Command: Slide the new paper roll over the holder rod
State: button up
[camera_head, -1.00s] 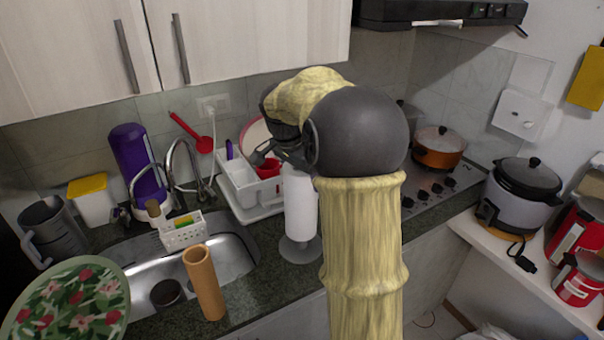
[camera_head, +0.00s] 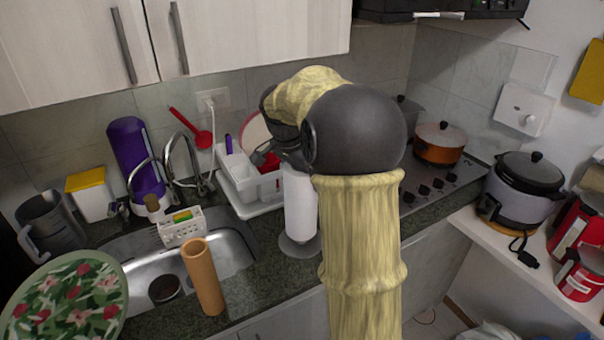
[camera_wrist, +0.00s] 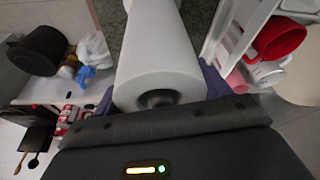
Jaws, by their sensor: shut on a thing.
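The white paper roll (camera_head: 299,205) stands upright near the counter's front edge, just left of my arm. My gripper (camera_head: 288,158) is shut on its upper end. The wrist view shows the roll (camera_wrist: 158,60) between my fingers, with its dark core hole facing the camera. The round grey holder base (camera_head: 298,248) lies directly under the roll. The holder rod is not visible; I cannot tell how far it is inside the core. A bare brown cardboard tube (camera_head: 203,278) stands on the counter in front of the sink.
A white dish rack (camera_head: 245,187) with red items stands close behind the roll. The sink (camera_head: 225,240) and a floral plate (camera_head: 65,300) are to the left. The stove with an orange pot (camera_head: 439,145) and a rice cooker (camera_head: 522,190) are to the right.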

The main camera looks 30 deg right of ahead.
jog(key=shift+f+b, duration=0.9)
jog(key=shift+f, duration=0.3)
jog(key=o, duration=1.4)
jog(key=p+v, duration=0.1)
jog(key=v, duration=1.6)
jog(key=shift+a+r, duration=0.1)
jog(key=shift+r, duration=0.15)
